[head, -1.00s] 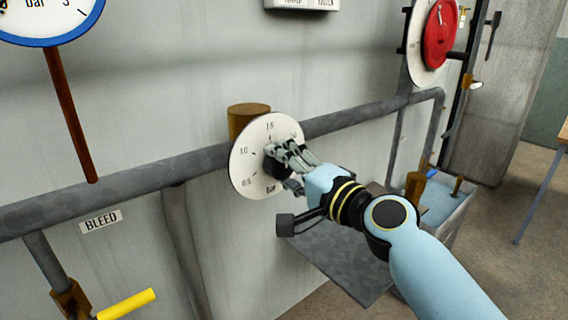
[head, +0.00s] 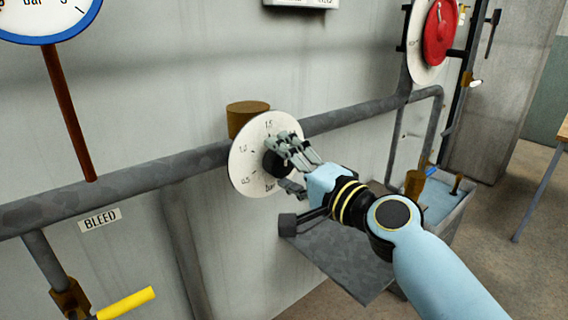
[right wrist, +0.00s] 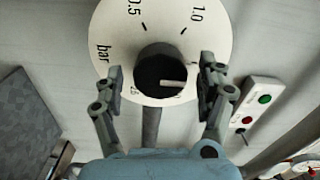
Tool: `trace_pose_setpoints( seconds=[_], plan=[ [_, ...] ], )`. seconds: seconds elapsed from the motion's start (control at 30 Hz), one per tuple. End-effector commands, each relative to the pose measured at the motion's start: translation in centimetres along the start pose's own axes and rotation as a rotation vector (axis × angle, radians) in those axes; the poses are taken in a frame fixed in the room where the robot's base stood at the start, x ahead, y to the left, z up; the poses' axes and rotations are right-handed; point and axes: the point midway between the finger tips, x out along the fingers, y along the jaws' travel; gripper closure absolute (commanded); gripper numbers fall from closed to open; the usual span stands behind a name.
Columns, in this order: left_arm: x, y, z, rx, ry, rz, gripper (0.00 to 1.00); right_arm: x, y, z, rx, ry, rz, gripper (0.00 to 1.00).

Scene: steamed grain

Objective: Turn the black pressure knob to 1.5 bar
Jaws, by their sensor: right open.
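The black pressure knob (head: 275,163) sits at the middle of a round white dial plate (head: 246,172) marked in bar. It also shows in the right wrist view (right wrist: 160,75), where its pale pointer line points right, toward scale partly covered by a finger. I cannot read the exact setting. My right gripper (head: 289,166) is at the dial. In the right wrist view, its open fingers (right wrist: 160,103) stand on either side of the knob, with visible gaps and nothing held. My left gripper is not in view.
A grey pipe (head: 135,170) runs behind the dial. A brown cylinder (head: 248,114) stands behind its upper edge. A grey shelf (head: 335,256) is below my right gripper. A red wheel (head: 440,32) is at upper right, a yellow lever (head: 126,303) at lower left.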

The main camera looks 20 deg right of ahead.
Motion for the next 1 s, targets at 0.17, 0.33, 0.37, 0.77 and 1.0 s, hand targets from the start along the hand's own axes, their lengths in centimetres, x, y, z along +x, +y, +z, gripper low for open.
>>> trace_pose_setpoints(
  seconds=[0.17, 0.33, 0.37, 0.77, 1.0],
  plan=[
    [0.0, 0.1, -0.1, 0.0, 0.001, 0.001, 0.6, -3.2, 0.2, 0.0, -0.002, -0.001, 0.004, 0.26],
    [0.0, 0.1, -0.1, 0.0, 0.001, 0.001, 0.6, -7.2, 0.2, 0.1, -0.002, -0.002, 0.005, 0.26],
    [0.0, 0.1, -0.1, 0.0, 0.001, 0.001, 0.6, -7.8, 0.2, 0.0, -0.003, -0.002, 0.005, 0.26],
    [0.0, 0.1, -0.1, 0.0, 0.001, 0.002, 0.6, -11.5, 0.0, 0.0, -0.001, 0.0, 0.001, 0.26],
    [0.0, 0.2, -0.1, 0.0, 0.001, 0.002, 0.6, -11.5, 0.0, 0.0, 0.0, 0.0, 0.001, 0.26]
  ],
)
